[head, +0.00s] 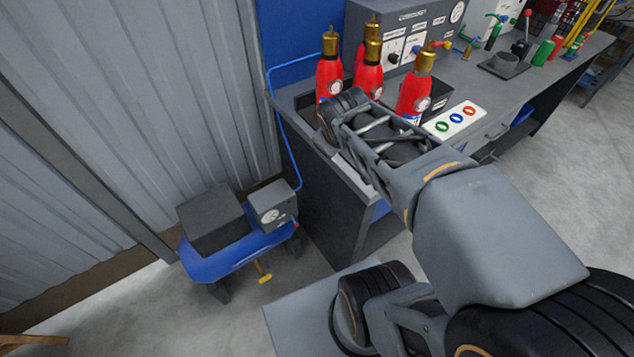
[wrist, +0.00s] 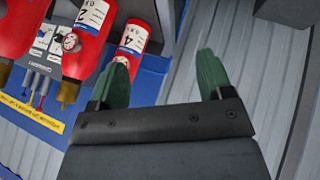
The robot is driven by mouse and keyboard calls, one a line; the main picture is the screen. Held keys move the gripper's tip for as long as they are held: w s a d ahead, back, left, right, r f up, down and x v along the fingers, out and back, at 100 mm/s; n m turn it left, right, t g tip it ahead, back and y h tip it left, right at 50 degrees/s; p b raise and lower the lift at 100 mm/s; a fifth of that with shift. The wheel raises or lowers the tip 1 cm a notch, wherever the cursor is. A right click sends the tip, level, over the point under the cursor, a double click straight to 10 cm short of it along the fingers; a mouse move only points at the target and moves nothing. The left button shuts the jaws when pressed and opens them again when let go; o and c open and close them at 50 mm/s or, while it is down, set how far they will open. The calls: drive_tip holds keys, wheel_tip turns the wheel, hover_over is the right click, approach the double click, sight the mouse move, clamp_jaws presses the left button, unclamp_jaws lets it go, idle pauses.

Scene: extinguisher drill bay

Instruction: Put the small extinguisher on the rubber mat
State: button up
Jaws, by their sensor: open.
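Several red extinguishers with brass tops stand upright on the workbench in the head view: one at the left (head: 328,78), a front right one (head: 413,94), and two between them. I cannot tell which is the small one. In the wrist view they appear upside down; one is marked 4 (wrist: 134,38) and one is marked 2 (wrist: 93,32). My gripper (wrist: 165,78) is open with green fingertips, nothing between them. Its left finger overlaps the extinguisher marked 4 in the picture. In the head view my arm hides the fingertips. I cannot make out a rubber mat.
A control panel box (head: 415,30) stands behind the extinguishers. A white plate with coloured rings (head: 457,119) lies right of them on the workbench (head: 490,85). A blue stool (head: 225,262) with two grey boxes stands at lower left, near a corrugated wall (head: 110,90).

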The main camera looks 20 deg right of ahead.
drive_tip(key=s+a+f+m+g+y, duration=0.3)
drive_tip(key=s+a+f, duration=0.1)
drive_tip(key=s+a, duration=0.3)
drive_tip(key=shift+a+f+m, duration=0.3)
drive_tip(key=shift+a, duration=0.1)
drive_tip(key=shift+w+r+p, duration=0.1)
drive_tip(key=shift+r+p, duration=1)
drive_tip(key=shift+r, duration=0.25)
